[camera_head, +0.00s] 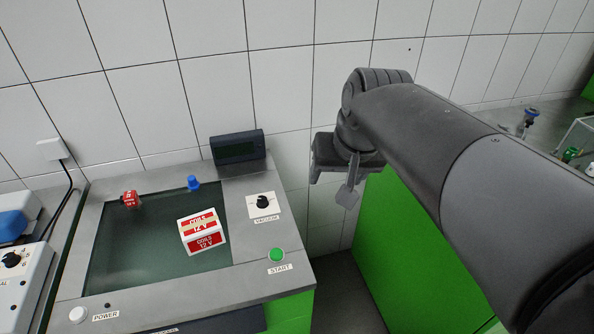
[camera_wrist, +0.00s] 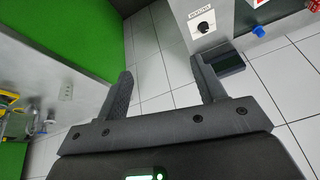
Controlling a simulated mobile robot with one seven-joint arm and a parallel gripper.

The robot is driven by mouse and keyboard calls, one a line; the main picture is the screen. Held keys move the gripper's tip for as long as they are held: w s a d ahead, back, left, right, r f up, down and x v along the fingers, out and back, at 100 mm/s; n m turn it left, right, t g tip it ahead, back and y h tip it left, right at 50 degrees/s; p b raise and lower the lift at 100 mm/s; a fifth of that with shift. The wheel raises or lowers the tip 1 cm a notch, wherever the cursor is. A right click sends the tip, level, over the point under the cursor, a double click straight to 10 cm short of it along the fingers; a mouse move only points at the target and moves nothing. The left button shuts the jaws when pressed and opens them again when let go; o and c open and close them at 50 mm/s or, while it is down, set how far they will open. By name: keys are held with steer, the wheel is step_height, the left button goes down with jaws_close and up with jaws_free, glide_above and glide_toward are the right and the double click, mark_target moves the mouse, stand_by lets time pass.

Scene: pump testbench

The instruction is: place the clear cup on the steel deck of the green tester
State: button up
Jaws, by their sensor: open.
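The green tester's steel deck (camera_head: 225,285) is at lower left in the head view, framing a dark glassy panel. Part of the tester shows at the top of the wrist view, with the black vacuum knob (camera_wrist: 203,27). My gripper (camera_head: 348,187) is raised in the air to the right of the tester, in front of the tiled wall. In the wrist view my gripper (camera_wrist: 162,78) has its fingers apart with nothing between them. I cannot make out the clear cup for certain in either view.
A red-and-white coils box (camera_head: 203,232), a red item (camera_head: 130,200) and a blue knob (camera_head: 193,183) are on the tester. A dark display (camera_head: 238,147) stands at its back edge. A green cabinet (camera_head: 400,255) is to the right. Small items and a clear-sided box (camera_head: 580,135) lie beyond my arm.

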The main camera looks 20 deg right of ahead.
steer(key=s+a+f+n+t, duration=0.1)
steer(key=s+a+f+n, duration=0.1)
steer(key=s+a, duration=0.3)
steer(key=shift+s+f+n, duration=0.3)
steer(key=shift+s+f, duration=0.45)
steer(key=shift+f, duration=0.15)
